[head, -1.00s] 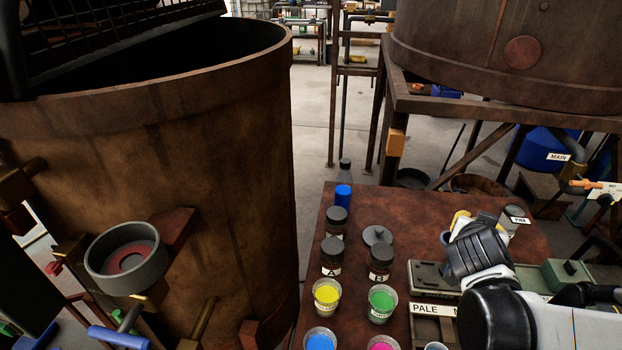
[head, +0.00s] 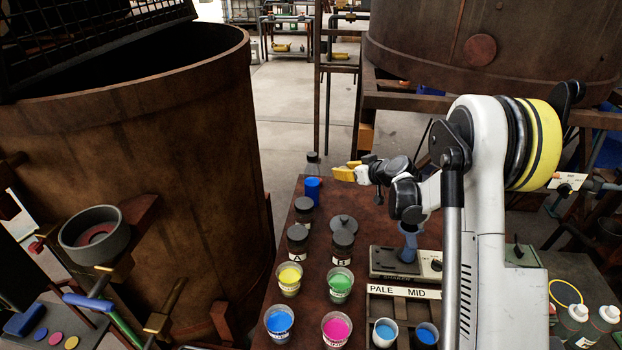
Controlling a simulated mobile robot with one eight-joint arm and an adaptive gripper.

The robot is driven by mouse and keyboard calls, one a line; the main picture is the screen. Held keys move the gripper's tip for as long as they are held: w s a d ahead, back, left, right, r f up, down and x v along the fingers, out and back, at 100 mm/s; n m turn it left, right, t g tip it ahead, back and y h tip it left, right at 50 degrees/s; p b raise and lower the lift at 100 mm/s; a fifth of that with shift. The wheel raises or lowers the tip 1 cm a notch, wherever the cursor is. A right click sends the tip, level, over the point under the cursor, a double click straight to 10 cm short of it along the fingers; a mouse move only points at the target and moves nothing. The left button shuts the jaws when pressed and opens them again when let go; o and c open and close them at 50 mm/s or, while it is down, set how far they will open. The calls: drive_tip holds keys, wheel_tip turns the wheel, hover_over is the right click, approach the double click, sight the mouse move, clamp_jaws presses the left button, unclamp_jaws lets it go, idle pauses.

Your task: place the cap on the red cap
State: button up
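A dark grey round cap with a small knob (head: 343,223) lies on the rusty brown table behind the jar marked B. I cannot make out a clear red cap; a grey round cup (head: 93,235) with a reddish inside is fixed at the left vat. Dark-capped jars A (head: 297,240) and B (head: 343,243) stand upright near the grey cap. My gripper (head: 348,172) has yellow fingertips and points left above the back of the table, apart from the grey cap. Nothing shows in it; its finger gap is unclear.
A blue cylinder (head: 312,189) and another dark-capped jar (head: 304,210) stand at the table's back left. Cups of yellow (head: 289,279), green (head: 339,284), blue and pink (head: 337,328) fill the front. The large rusty vat (head: 150,180) stands close to the left.

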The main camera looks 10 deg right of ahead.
drive_tip(key=w+d+r+n+g+y, duration=0.1)
drive_tip(key=w+d+r+n+y, duration=0.1)
drive_tip(key=w, duration=0.1)
drive_tip(key=b+x, duration=0.1)
drive_tip(key=x, duration=0.3)
drive_tip(key=s+a+b+x, duration=0.1)
drive_tip(key=b+x, duration=0.1)
drive_tip(key=x, duration=0.2)
drive_tip(key=s+a+f+b+x, duration=0.1)
drive_tip(key=x, duration=0.4)
drive_tip(key=shift+w, duration=0.1)
wheel_tip(320, 180, down, 4)
drive_tip(key=b, duration=0.2)
drive_tip(key=shift+f+b, duration=0.1)
drive_tip(key=shift+b, duration=0.25)
drive_tip(key=shift+o, duration=1.4)
drive_tip(key=o, duration=0.4)
